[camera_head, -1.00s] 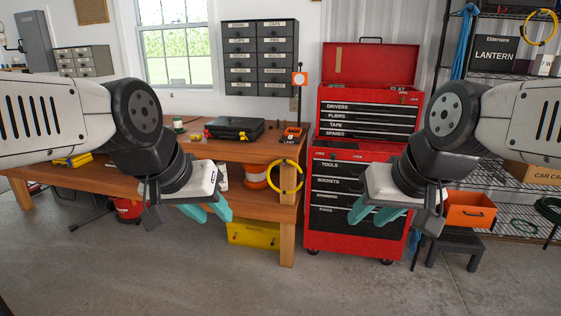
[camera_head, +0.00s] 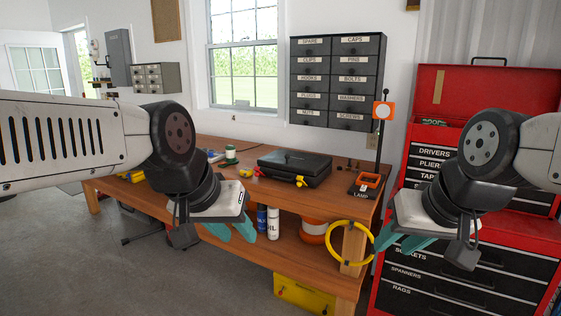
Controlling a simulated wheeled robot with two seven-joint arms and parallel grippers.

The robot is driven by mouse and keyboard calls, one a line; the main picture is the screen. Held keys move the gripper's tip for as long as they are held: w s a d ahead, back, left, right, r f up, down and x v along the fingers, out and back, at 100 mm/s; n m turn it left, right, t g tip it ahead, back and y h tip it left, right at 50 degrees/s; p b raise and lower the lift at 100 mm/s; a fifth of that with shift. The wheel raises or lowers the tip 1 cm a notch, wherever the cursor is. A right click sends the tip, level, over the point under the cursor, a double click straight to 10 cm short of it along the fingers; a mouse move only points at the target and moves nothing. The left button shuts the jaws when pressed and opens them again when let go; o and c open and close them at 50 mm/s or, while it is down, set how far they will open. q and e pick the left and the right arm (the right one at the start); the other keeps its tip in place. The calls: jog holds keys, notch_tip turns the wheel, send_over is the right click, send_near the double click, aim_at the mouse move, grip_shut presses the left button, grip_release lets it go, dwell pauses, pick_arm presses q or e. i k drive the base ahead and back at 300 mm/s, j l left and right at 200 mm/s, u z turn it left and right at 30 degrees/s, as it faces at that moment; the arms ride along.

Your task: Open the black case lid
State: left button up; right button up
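The black case (camera_head: 297,168) lies closed on the wooden workbench, with yellow latches (camera_head: 300,181) on its front side. My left gripper (camera_head: 232,232) hangs in front of the bench, to the left of and nearer than the case, its teal fingers apart and empty. My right gripper (camera_head: 400,243) hangs in front of the red tool chest, to the right of the case, its teal fingers apart with nothing visible between them. Neither gripper touches the case.
A red tool chest (camera_head: 405,265) stands at the right. A yellow hose ring (camera_head: 350,243) hangs at the bench's front corner. Floor is clear at left.

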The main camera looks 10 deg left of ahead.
aim_at(310, 164)
jog(key=i+j+u, duration=0.1)
jog(key=i+u, duration=0.25)
jog(key=i, duration=0.15)
jog(key=i+u, duration=0.35)
jog(key=i+j+z, duration=0.3)
jog(key=i, duration=0.2)
jog(key=i+j+z, duration=0.2)
jog(key=i+z, duration=0.15)
jog(key=i, duration=0.2)
jog(key=i+j+z, duration=0.8)
jog(key=k, duration=0.1)
